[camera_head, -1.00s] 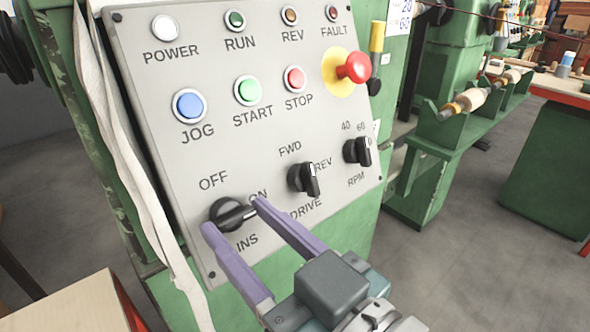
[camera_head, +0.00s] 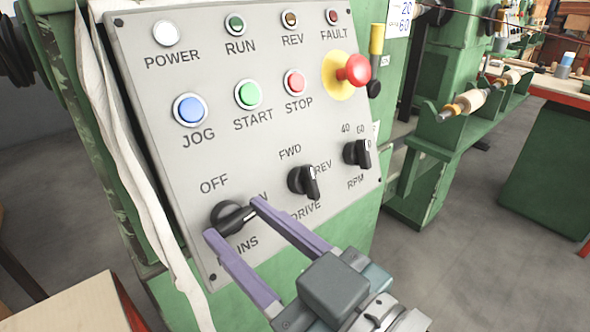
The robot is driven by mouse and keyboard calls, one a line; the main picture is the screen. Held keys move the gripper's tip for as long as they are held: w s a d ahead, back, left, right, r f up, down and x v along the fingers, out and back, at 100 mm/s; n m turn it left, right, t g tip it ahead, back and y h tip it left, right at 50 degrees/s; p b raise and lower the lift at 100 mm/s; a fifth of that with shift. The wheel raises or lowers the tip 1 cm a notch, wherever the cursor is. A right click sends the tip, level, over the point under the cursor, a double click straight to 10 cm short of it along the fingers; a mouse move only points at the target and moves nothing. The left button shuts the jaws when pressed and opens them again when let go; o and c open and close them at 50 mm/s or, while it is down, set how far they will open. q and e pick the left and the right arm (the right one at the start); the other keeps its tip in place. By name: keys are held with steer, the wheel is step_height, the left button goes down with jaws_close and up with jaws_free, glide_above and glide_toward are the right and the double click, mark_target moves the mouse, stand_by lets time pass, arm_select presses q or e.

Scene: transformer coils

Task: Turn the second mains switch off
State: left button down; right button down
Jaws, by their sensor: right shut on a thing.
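The switch is a black rotary knob (camera_head: 229,214) at the lower left of the grey control panel (camera_head: 215,150). OFF is printed at its upper left, ON at its upper right and INS below. Its grip bar slants up to the right, towards the ON side. My right gripper (camera_head: 232,219) reaches in from the lower right and is shut on the knob, one purple finger on each side. The upper finger partly hides the ON label. My left gripper is not in view.
Beside it are the DRIVE knob (camera_head: 303,181) and the RPM knob (camera_head: 357,153). Above are coloured JOG, START and STOP buttons and a red mushroom button (camera_head: 353,71). A pale cloth strip (camera_head: 125,160) hangs along the panel's left edge.

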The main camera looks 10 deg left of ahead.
steer(key=n+g, duration=0.1)
steer(key=n, duration=0.2)
steer(key=n+g+p, duration=0.1)
steer(key=n, duration=0.1)
steer(key=shift+w+d+r+n+g+y, duration=0.1)
steer(key=shift+w+n+g+y, duration=0.05)
steer(key=shift+n+g+y, duration=0.2)
steer(key=n+g+p, duration=0.1)
steer(key=n, duration=0.1)
steer(key=n+g+p, duration=0.1)
steer(key=n, duration=0.2)
steer(key=shift+w+r+n, duration=0.1)
steer(key=shift+r+n, duration=0.05)
steer(key=shift+n, duration=0.1)
steer(key=n+p, duration=0.1)
steer(key=n, duration=0.1)
steer(key=n+g+h+p, duration=0.1)
steer(key=n, duration=0.1)
steer(key=shift+r+n+g, duration=0.15)
steer(key=shift+n+g, duration=0.1)
steer(key=shift+n, duration=0.15)
steer(key=shift+w+n+g+h+p, duration=0.1)
steer(key=shift+n+g+h+p, duration=0.35)
steer(key=shift+n+p, duration=0.65)
steer(key=shift+n, duration=0.5)
steer(key=shift+c, duration=1.4)
jaws_free()
